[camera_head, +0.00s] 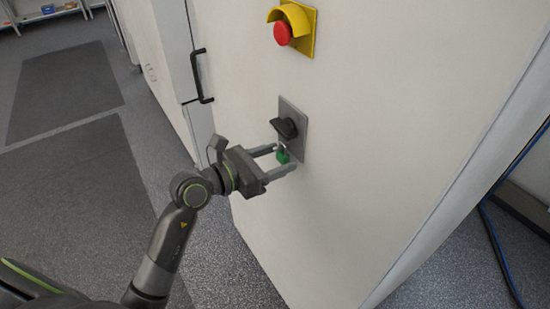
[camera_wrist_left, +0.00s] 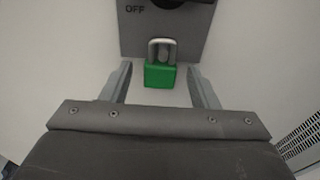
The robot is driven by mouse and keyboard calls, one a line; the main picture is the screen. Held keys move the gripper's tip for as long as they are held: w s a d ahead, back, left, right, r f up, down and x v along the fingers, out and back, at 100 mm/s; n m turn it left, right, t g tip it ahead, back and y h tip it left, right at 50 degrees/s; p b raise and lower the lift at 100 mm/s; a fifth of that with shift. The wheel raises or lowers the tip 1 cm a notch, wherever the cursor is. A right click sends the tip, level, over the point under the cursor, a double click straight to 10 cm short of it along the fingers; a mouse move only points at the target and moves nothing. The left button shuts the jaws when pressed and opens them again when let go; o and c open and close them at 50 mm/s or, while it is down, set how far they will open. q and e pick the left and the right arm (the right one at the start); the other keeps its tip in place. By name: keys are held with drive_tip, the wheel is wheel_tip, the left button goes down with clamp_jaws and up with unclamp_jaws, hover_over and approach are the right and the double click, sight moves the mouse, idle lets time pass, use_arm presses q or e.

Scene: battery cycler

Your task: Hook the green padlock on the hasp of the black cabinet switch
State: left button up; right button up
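The green padlock (camera_head: 282,156) is upright at the lower edge of the grey switch plate (camera_head: 296,111) on the cabinet front. In the left wrist view the padlock (camera_wrist_left: 159,76) has its grey shackle up, over a small light metal part that looks like the hasp (camera_wrist_left: 164,51). The black switch knob (camera_head: 285,128) is above it, beside an OFF label. My left gripper (camera_head: 284,158) is open, with one finger on each side of the padlock and a visible gap on both sides. My right gripper is not in view.
A red emergency button (camera_head: 283,33) in a yellow housing is higher on the white cabinet (camera_head: 370,120). A black door handle (camera_head: 202,76) stands out at the left. Blue cables (camera_head: 497,240) run by the right side. The floor at the left is clear.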

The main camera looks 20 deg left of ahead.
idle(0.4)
use_arm(q)
drive_tip(key=shift+s+a, duration=0.35)
drive_tip(key=shift+s, duration=0.05)
drive_tip(key=v, duration=1.6)
drive_tip(key=shift+s+b, duration=0.2)
drive_tip(key=shift+b, duration=0.25)
